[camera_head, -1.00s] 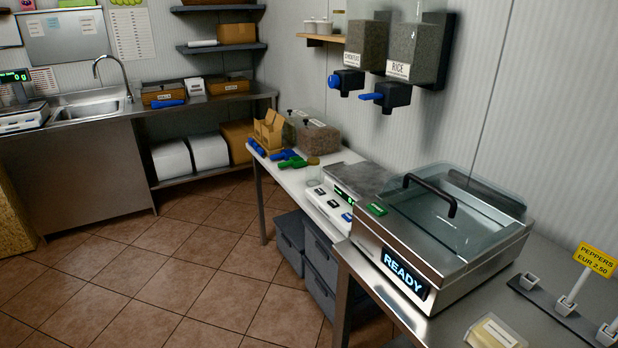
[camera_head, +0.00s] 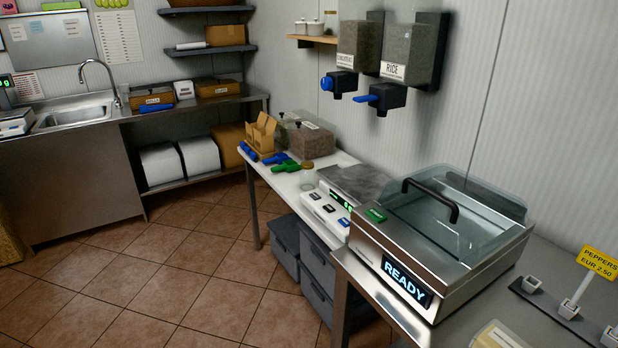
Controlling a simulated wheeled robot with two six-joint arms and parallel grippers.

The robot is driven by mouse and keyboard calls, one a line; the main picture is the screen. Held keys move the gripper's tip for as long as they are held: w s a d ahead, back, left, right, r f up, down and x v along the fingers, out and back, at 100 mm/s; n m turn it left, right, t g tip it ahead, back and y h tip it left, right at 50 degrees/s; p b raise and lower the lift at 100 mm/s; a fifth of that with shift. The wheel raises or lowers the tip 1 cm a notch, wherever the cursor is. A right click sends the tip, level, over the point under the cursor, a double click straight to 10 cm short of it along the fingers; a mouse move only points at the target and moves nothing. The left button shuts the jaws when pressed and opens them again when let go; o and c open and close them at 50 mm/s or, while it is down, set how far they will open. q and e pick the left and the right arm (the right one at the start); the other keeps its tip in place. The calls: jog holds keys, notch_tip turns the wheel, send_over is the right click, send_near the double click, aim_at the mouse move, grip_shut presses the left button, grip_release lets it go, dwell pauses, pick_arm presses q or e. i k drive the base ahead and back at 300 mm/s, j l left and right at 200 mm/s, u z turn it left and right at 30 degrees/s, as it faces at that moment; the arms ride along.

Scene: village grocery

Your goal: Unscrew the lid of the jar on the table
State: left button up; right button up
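A small clear glass jar (camera_head: 307,179) stands on the white-topped table (camera_head: 284,184), just left of the scale. A tan-brown lid (camera_head: 307,164) appears to sit on top of it, but it is too small to tell how it is seated. Neither of my grippers is in view.
Behind the jar are green scoops (camera_head: 287,166), blue tools (camera_head: 249,152), an open cardboard box (camera_head: 261,134) and clear bins of grain (camera_head: 311,141). To its right are a scale (camera_head: 330,203) and a vacuum sealer (camera_head: 437,246). Grey crates (camera_head: 316,272) sit underneath. The tiled floor (camera_head: 190,262) at left is clear.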

aim_at(307, 176)
jog(key=i+j+z, duration=0.15)
jog(key=i+j, duration=0.25)
jog(key=i+j+z, duration=0.15)
jog(key=i+j, duration=0.25)
jog(key=i+j+z, duration=0.15)
jog(key=i+j, duration=0.2)
jog(key=j, duration=0.25)
